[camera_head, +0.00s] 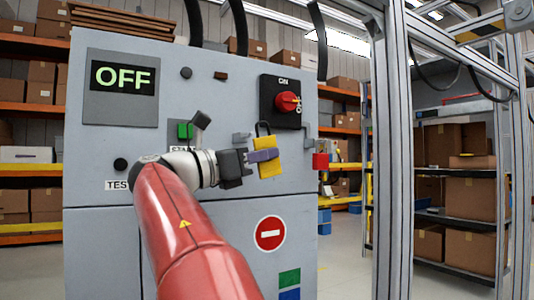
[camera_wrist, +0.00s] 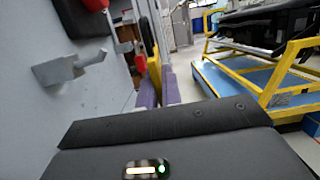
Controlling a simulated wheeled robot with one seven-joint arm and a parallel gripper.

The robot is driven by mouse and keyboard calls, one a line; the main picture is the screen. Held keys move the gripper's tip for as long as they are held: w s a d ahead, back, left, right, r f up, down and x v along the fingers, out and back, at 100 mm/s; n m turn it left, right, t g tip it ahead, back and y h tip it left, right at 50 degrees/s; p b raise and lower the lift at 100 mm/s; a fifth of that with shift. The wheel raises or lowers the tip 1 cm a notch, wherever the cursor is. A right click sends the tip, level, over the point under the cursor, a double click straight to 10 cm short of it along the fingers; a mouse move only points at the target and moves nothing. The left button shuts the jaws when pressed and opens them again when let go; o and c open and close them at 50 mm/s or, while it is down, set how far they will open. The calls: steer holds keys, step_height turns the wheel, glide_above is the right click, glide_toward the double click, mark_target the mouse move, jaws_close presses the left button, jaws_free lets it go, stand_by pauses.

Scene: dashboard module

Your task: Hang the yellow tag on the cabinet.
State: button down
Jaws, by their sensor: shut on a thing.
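The yellow tag (camera_head: 268,166) with its black loop (camera_head: 263,128) on top is held, slightly tilted, in front of the upper right part of the grey cabinet (camera_head: 230,233). My gripper (camera_head: 268,155) is shut on it, with purple fingers across the tag. In the wrist view the tag (camera_wrist: 153,60) shows nearly edge-on between the purple fingers (camera_wrist: 160,88). A grey hook (camera_wrist: 78,68) sticks out from the cabinet face to the left of the tag. In the head view a small grey bracket (camera_head: 242,138) shows beside the loop; the loop appears apart from it.
A black switch plate with a red knob (camera_head: 288,102) is above right of the tag. A red padlock-like piece (camera_head: 320,161) hangs at the cabinet's right edge. A metal frame post (camera_head: 392,150) stands farther right. A yellow-railed cart (camera_wrist: 250,80) shows in the wrist view.

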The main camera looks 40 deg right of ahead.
steer(key=w+d+f+p, duration=0.1)
steer(key=w+p, duration=0.1)
steer(key=w, duration=0.4)
steer(key=shift+d, duration=0.25)
stand_by(0.4)
steer(key=shift+w+f, duration=0.15)
steer(key=shift+f, duration=0.05)
stand_by(0.5)
steer(key=c, duration=1.5)
jaws_free()
